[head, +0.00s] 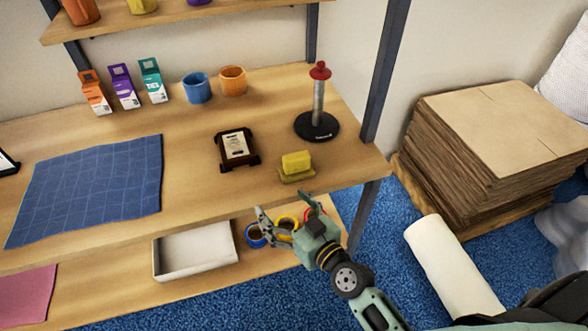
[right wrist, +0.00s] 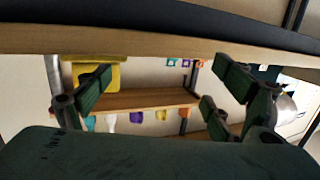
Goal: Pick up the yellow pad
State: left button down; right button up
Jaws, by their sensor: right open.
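The yellow pad (head: 296,160) is a small bright block on a flatter olive-yellow piece, near the front right edge of the wooden shelf board (head: 205,190). A yellow shape, apparently the pad, also shows upside down in the right wrist view (right wrist: 98,73), partly behind a finger. My right gripper (head: 285,206) is open and empty, in front of the board's front edge and a little nearer than the pad, not touching it. Its two spread fingers show in the right wrist view (right wrist: 165,88). My left gripper is out of view.
A black stand with a red-topped post (head: 318,105) is behind the pad, and a dark framed card (head: 237,148) is left of it. A shelf upright (head: 384,75) stands at the right. Tape rolls (head: 256,236) and a white tray (head: 196,252) lie below.

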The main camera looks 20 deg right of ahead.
aim_at(300, 167)
jog(key=w+d+m+t+h, duration=0.1)
jog(key=d, duration=0.1)
jog(key=w+d+r+m+h, duration=0.1)
jog(key=d+h, duration=0.1)
jog(key=w+d+r+m+t+h, duration=0.1)
jog(key=d+h, duration=0.1)
jog(key=shift+d+t, duration=0.15)
jog(key=shift+t, duration=0.15)
jog(key=shift+w+d, duration=0.15)
jog(key=shift+w, duration=0.1)
jog(key=w, duration=0.7)
jog(key=shift+w+d+r, duration=0.1)
jog(key=shift+w+d, duration=0.05)
jog(key=shift+w, duration=0.1)
jog(key=shift+c, duration=0.5)
jog(key=c, duration=1.2)
